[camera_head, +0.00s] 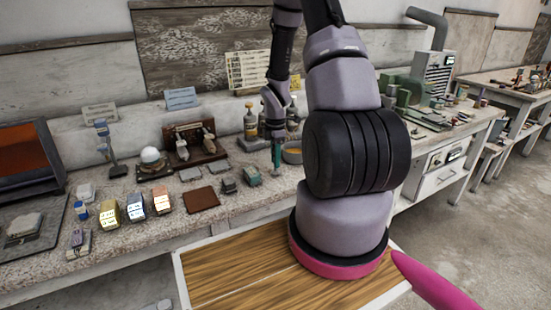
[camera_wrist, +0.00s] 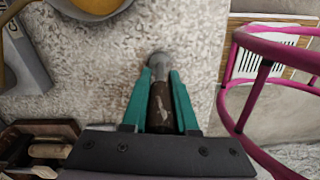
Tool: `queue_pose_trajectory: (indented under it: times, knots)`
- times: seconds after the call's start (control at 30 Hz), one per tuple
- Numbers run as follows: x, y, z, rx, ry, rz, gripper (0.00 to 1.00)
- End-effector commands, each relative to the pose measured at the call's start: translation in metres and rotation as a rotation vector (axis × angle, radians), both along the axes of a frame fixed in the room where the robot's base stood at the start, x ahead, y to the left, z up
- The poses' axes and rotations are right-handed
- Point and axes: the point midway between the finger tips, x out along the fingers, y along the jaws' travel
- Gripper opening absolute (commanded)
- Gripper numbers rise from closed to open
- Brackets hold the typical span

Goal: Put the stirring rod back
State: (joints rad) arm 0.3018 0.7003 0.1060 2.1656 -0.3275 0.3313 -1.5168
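My gripper (camera_wrist: 161,82) points down at the speckled bench top, its teal fingers close against both sides of a dark brown rod-like piece (camera_wrist: 160,105) with a rounded grey end (camera_wrist: 160,60). I take this piece for the stirring rod; whether its end touches the bench is unclear. In the head view my gripper (camera_head: 277,160) is low over the bench, and the piece cannot be made out there. A bowl with a yellow-orange inside (camera_head: 292,153) stands just right of it; it also shows in the wrist view (camera_wrist: 97,4). A dark wooden tool rack (camera_head: 195,148) stands to the left.
Several bottles (camera_head: 250,122) stand behind my gripper. Green machinery (camera_head: 410,95) stands at the right. The bench's front edge is near.

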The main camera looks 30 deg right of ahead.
Motion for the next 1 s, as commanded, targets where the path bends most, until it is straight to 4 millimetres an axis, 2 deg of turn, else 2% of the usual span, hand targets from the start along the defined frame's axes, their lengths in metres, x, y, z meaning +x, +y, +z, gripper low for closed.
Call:
queue_pose_trajectory:
  times: [0.03,0.07,0.1,0.47,0.57,0.9,1.0]
  knots:
    - [0.0,0.0,0.0,0.0,0.0,0.0,0.42]
    - [0.0,0.0,0.0,0.0,0.0,0.0,0.54]
    - [0.0,0.0,0.0,0.0,0.0,0.0,0.57]
    - [0.0,0.0,0.005,0.0,-0.002,0.0,0.57]
    - [0.001,0.0,0.017,0.0,-0.004,-0.002,0.57]
    - [0.001,-0.001,0.089,-0.002,-0.005,-0.003,0.57]
    - [0.001,-0.001,0.105,-0.001,-0.004,0.0,0.57]
